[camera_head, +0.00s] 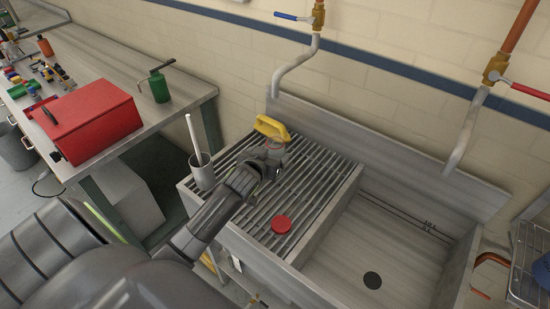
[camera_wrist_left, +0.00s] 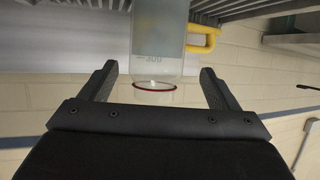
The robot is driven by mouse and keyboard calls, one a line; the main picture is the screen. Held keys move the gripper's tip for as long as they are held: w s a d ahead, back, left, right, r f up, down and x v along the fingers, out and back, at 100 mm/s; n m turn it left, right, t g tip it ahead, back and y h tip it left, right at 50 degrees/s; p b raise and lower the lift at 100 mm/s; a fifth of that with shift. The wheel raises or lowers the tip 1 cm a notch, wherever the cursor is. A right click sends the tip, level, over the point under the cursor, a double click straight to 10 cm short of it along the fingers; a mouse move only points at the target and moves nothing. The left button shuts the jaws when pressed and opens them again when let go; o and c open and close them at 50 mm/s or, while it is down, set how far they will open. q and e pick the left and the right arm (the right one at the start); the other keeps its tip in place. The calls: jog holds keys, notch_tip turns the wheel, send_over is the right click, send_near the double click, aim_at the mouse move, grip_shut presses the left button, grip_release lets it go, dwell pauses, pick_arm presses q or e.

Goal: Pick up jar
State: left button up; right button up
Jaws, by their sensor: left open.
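The jar (camera_wrist_left: 158,38) is clear, with a scale mark and a thin red ring near its rim. In the left wrist view it appears upside down, its far end near the slatted rack (camera_wrist_left: 222,7). My left gripper (camera_wrist_left: 158,67) is open, with one finger on each side of the jar's rim end and gaps on both sides. In the head view my left gripper (camera_head: 272,158) is over the back of the drainer and mostly hides the jar. A red disc like a lid (camera_head: 281,224) lies on the slats. My right gripper is out of view.
A yellow handle (camera_head: 272,128) is close behind the gripper. A grey cup with a white stick (camera_head: 202,170) stands at the drainer's left edge. The sink basin (camera_head: 385,250) is at the right. A red toolbox (camera_head: 88,120) and a green can (camera_head: 159,86) stand on the bench.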

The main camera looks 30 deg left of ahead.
pick_arm(q)
jog(key=shift+d+p+x, duration=0.2)
jog(key=shift+p+x, duration=0.4)
jog(key=shift+x, duration=1.75)
jog(key=shift+f, duration=0.1)
jog(key=c, duration=1.4)
